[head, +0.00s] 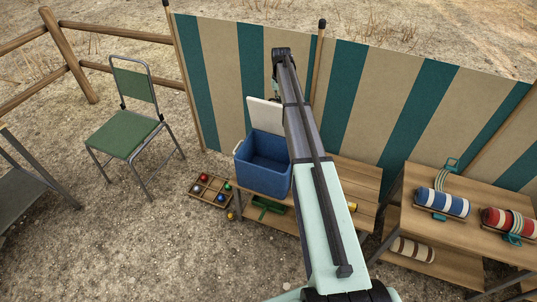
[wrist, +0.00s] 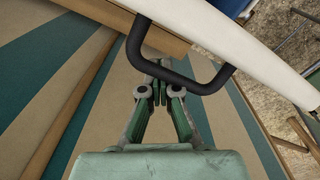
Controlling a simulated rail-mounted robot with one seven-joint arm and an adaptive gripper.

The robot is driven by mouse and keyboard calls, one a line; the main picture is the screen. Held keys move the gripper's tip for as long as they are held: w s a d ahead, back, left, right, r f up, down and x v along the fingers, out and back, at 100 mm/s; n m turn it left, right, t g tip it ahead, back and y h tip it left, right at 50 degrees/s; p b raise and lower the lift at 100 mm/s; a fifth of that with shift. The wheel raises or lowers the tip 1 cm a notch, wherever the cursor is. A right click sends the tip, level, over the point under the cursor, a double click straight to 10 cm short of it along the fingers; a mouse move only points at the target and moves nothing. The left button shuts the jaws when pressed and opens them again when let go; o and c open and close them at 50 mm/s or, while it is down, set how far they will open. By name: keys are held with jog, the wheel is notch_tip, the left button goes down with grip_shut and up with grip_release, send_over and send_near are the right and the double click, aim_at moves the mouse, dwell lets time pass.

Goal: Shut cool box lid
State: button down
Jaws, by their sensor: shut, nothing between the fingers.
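The blue cool box (head: 263,178) stands on a low wooden bench in the head view, its inside open to view and apparently empty. Its white lid (head: 267,116) stands up, roughly upright, at the box's back edge. In the wrist view the pale lid (wrist: 235,40) crosses the top right, with a black bar handle (wrist: 177,78) in front of it. My gripper (wrist: 157,92) is shut and empty, its fingertips right at the handle's bar. I cannot tell whether they touch it. In the head view my arm hides part of the box's and lid's right side.
A striped windbreak (head: 220,70) stands close behind the box. A green chair (head: 130,130) is to the left. A tray of coloured balls (head: 208,190) lies on the ground. Wooden shelves (head: 410,220) with rolled blankets (head: 442,203) stand to the right.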

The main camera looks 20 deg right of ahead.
aim_at(274, 104)
jog(key=shift+s+a, duration=2.15)
jog(key=shift+s, duration=0.3)
jog(key=shift+w+d+r+p, duration=0.15)
jog(key=shift+r+p, duration=0.65)
jog(key=shift+r, duration=0.7)
jog(key=shift+w+d+r+p, duration=0.1)
jog(key=shift+r+p, duration=0.7)
jog(key=shift+r, duration=0.7)
jog(key=shift+w+d+r+p, duration=0.15)
jog(key=shift+r+p, duration=0.65)
jog(key=shift+r, duration=0.7)
